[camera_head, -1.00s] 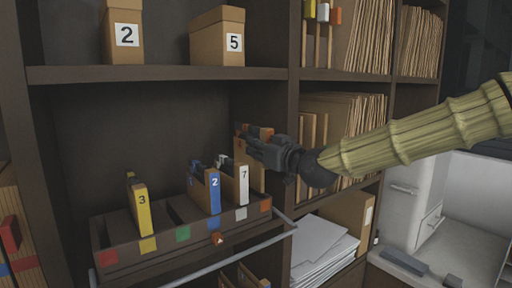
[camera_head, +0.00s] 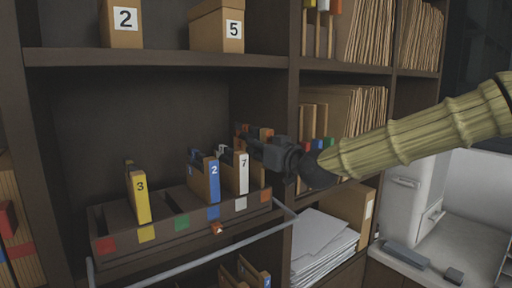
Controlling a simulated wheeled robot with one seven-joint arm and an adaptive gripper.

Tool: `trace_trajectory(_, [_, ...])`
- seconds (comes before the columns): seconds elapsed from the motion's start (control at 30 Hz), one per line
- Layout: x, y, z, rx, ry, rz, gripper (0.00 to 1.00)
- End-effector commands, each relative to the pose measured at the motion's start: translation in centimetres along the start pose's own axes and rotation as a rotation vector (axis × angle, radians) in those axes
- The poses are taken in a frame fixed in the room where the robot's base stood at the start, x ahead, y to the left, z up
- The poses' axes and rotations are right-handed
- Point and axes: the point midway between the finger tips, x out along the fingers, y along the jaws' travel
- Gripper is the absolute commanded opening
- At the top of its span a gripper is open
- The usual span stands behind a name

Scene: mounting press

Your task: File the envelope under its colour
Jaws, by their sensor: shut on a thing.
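A dark sorting tray (camera_head: 165,250) sits on the shelf, with red, yellow, green, blue, white and orange squares along its front. A yellow divider marked 3 (camera_head: 141,197), a blue one marked 2 (camera_head: 213,181) and a white one marked 7 (camera_head: 241,172) stand upright in it. My gripper (camera_head: 250,142) is shut on a brown envelope (camera_head: 257,178) with an orange patch (camera_head: 266,133) near its top. The envelope is upright at the tray's right end, behind the orange square (camera_head: 265,194). The white divider partly hides it, and I cannot tell whether it touches the tray floor.
A metal rail (camera_head: 200,262) runs in front of the tray. A dark upright panel (camera_head: 286,100) stands close right of my gripper. The red and green slots look empty.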

Motion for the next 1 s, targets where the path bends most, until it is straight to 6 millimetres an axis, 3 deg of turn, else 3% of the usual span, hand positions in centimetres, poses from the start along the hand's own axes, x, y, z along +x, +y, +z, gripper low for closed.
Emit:
trace_trajectory(0.63, [0.0, 0.0, 0.9, -0.001, 0.001, 0.0, 0.0])
trace_trajectory(1.0, [0.0, 0.0, 2.8, -0.001, 0.001, 0.0, 0.0])
